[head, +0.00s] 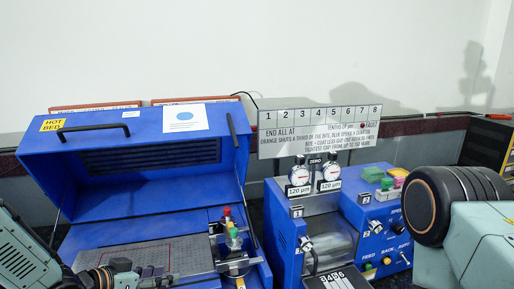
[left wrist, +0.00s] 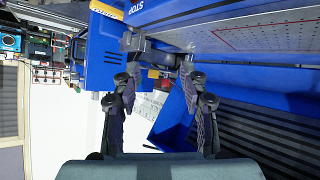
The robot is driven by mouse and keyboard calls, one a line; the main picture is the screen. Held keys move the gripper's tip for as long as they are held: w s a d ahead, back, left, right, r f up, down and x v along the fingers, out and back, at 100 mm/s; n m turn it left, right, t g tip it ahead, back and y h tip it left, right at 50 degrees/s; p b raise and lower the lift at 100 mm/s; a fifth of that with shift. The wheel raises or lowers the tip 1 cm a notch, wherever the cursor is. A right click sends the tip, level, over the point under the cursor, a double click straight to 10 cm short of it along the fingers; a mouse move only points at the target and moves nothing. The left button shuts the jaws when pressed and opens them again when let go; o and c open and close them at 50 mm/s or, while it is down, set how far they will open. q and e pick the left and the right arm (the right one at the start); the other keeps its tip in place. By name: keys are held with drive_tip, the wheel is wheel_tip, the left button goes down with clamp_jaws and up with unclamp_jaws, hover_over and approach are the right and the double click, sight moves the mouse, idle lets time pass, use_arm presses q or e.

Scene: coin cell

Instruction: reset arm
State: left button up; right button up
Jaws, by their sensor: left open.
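My left gripper (head: 142,274) is at the bottom left of the head view, in front of the blue machine with the raised lid. Its dark fingers are partly cut off by the lower edge. In the left wrist view my left gripper (left wrist: 162,105) has its two fingers spread apart with nothing between them. My right gripper is out of view; only part of my right arm shows at the right of the head view.
The blue hot-bed machine (head: 80,165) has its lid open over a grey perforated plate (head: 140,256). A blue unit with two dial gauges (head: 299,176) stands to its right. A numbered sign (head: 320,128) is behind. A red-and-green-topped fixture (head: 232,238) stands beside the plate.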

use_arm(q)
drive_tip(key=s+d+f+n+g+y, duration=0.1)
drive_tip(key=s+f+n+g+y, duration=0.15)
drive_tip(key=s+f, duration=0.75)
drive_tip(key=s+d+f+n+g+y, duration=0.2)
drive_tip(key=s+f+g, duration=0.25)
drive_tip(key=s, duration=0.85)
drive_tip(key=s+a+f+n+g+y, duration=0.1)
drive_tip(key=s+a+f+g+y, duration=0.15)
drive_tip(key=s, duration=0.95)
wheel_tip(320, 180, down, 18)
drive_tip(key=b, duration=1.8)
drive_tip(key=shift+s+a+r, duration=0.15)
drive_tip(key=shift+a, duration=0.1)
drive_tip(key=shift+s, duration=0.1)
